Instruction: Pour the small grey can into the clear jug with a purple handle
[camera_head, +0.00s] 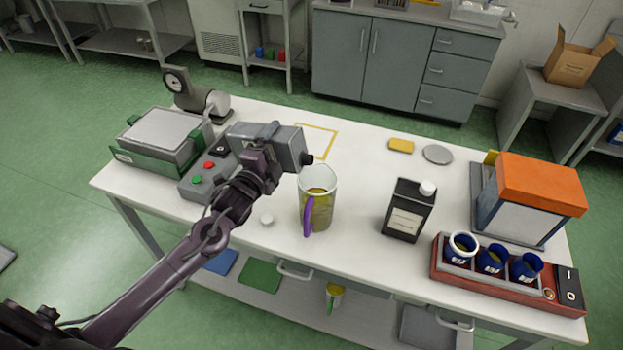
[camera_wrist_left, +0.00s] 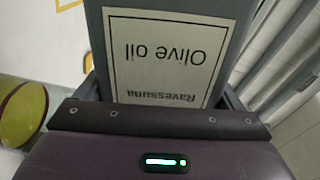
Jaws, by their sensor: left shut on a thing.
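The small grey can (camera_head: 285,143) lies tipped on its side in the air, its dark spout pointing right, close to the jug's rim. The wrist view shows the can (camera_wrist_left: 228,40) with an upside-down "Olive oil" label. My left gripper (camera_head: 262,160) is shut on it. The clear jug (camera_head: 319,206) stands upright on the table below and right of the can, its purple handle (camera_head: 308,217) facing me. It holds yellow-green liquid; no stream shows. The jug (camera_wrist_left: 22,112) is partly visible in the wrist view. My right gripper is not in view.
A black can with a white cap (camera_head: 408,212) stands right of the jug. Further right are a red rack (camera_head: 440,262) with blue cups and an orange-topped machine (camera_head: 540,184). A green-framed device (camera_head: 160,140) and button box (camera_head: 205,180) stand left.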

